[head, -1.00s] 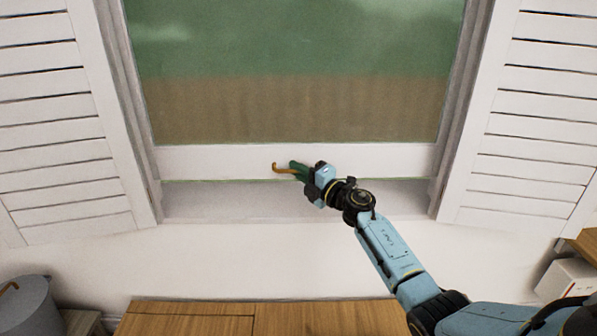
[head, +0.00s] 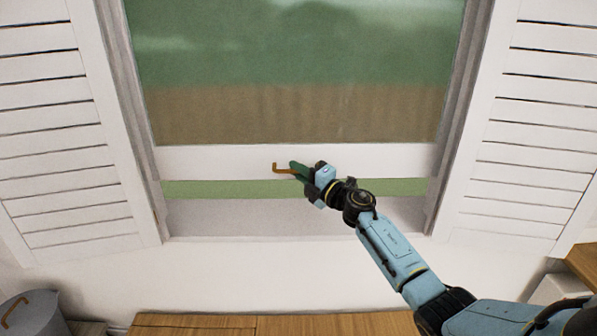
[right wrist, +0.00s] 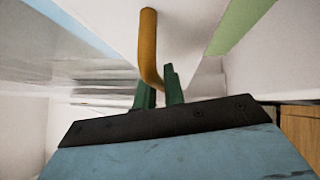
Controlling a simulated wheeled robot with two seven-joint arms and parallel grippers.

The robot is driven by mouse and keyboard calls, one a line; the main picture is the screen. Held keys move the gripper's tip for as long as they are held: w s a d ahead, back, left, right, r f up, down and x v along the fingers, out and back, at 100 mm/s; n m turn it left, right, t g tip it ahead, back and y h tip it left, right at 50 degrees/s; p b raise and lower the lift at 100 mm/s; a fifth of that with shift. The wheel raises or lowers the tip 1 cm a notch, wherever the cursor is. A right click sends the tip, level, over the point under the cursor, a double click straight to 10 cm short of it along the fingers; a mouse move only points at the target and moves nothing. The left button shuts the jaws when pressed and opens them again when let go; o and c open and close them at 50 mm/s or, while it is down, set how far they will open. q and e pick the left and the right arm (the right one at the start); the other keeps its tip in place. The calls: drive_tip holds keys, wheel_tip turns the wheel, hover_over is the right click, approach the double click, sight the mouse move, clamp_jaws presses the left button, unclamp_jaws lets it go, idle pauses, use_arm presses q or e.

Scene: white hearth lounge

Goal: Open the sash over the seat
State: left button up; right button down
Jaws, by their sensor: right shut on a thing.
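The window sash (head: 220,163) is a white-framed pane in the middle of the head view. Its bottom rail stands above the sill (head: 240,215), with a green strip of outdoors showing in the gap (head: 230,189) between them. A brass-coloured handle (head: 282,169) sits on the bottom rail; it also shows in the right wrist view (right wrist: 148,45). My right gripper (head: 297,170) has green fingers and is shut on the handle's right end. In the right wrist view the fingers (right wrist: 160,93) close around the handle's lower end. My left gripper is not in view.
White louvred shutters stand folded open at the left (head: 60,130) and right (head: 530,130). A wooden seat top (head: 190,325) lies below the window. A grey lidded bin (head: 32,318) is at lower left. A wooden surface (head: 582,262) is at the right edge.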

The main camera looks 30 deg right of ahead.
drive_tip(key=c, duration=1.5)
unclamp_jaws()
drive_tip(key=shift+s, duration=0.1)
drive_tip(key=v, duration=1.3)
drive_tip(key=shift+s+f, duration=0.1)
drive_tip(key=shift+s, duration=0.05)
